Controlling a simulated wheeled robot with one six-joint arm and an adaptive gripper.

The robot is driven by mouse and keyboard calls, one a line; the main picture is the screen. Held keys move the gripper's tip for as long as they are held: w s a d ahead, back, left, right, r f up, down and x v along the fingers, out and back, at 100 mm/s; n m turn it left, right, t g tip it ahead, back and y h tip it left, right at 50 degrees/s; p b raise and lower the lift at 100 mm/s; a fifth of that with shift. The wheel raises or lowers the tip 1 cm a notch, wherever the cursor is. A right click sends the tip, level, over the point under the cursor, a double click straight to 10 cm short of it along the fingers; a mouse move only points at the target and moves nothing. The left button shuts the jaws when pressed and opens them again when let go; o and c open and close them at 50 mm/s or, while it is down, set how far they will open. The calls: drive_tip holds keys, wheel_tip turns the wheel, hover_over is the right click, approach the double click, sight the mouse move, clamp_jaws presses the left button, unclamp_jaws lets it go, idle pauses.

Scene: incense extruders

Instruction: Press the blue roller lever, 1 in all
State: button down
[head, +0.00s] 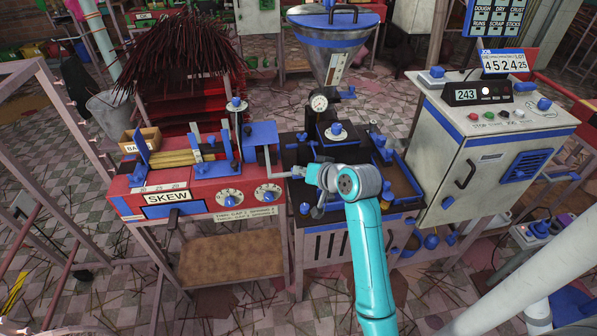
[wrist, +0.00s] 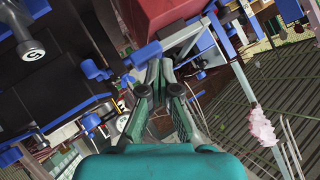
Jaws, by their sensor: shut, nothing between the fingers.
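My gripper (head: 311,174) reaches from my teal arm to the gap between the red SKEW machine and the dark press bench. In the wrist view its fingers (wrist: 160,70) are together, with nothing between them. I cannot tell which blue part there is the lever.
The red SKEW machine (head: 195,203) with white dials stands left. The dark bench (head: 300,226) carries a gauge (head: 319,103) and a funnel hopper (head: 333,45). A grey cabinet (head: 450,170) stands close on the right. Thin sticks litter the tiled floor.

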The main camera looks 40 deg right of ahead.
idle(0.8)
drive_tip(key=shift+s+a+r, duration=0.1)
drive_tip(key=shift+s+r, duration=0.1)
drive_tip(key=shift+r, duration=0.5)
drive_tip(key=shift+s+a+r, duration=0.1)
drive_tip(key=shift+s+r, duration=0.05)
drive_tip(key=shift+r, duration=0.55)
drive_tip(key=r, duration=0.3)
drive_tip(key=s+r, duration=0.1)
drive_tip(key=r, duration=0.1)
drive_tip(key=shift+a, duration=0.4)
drive_tip(key=shift+f, duration=0.1)
